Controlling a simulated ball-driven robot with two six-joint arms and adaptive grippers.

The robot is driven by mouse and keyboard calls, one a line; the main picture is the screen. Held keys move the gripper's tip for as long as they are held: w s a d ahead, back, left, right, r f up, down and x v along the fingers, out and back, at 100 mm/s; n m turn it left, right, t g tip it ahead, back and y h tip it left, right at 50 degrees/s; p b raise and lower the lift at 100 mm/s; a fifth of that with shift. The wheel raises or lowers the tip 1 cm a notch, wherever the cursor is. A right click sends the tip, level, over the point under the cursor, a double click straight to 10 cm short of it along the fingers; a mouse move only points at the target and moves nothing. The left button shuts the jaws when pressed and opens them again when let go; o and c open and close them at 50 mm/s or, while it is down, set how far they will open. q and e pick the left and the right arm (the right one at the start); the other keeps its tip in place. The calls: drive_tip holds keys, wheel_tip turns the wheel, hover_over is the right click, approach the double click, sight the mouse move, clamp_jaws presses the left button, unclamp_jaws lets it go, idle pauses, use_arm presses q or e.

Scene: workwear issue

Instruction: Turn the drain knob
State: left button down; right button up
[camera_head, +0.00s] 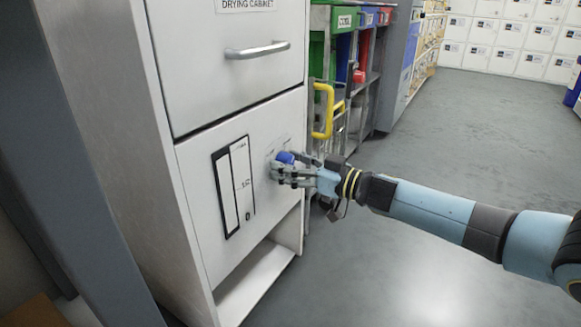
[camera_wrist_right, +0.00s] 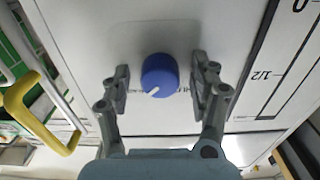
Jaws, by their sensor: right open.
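The drain knob (camera_wrist_right: 159,76) is a round blue knob with a white pointer line on the white front of the drying cabinet (camera_head: 200,170). It also shows in the head view (camera_head: 284,157), partly covered by my gripper. My right gripper (camera_head: 284,170) is at the cabinet front, at the knob. In the right wrist view its two fingers (camera_wrist_right: 160,82) stand open on either side of the knob, with a gap visible on each side. The pointer line points to the lower left in that view. My left gripper is not in view.
A level gauge (camera_head: 234,187) with a black frame is left of the knob. A drawer handle (camera_head: 257,50) is above. A yellow handle (camera_head: 323,110) on a cart is close by to the right. Grey floor (camera_head: 400,270) lies open to the right.

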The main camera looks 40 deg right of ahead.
drive_tip(key=c, duration=1.2)
drive_tip(key=shift+o, duration=0.2)
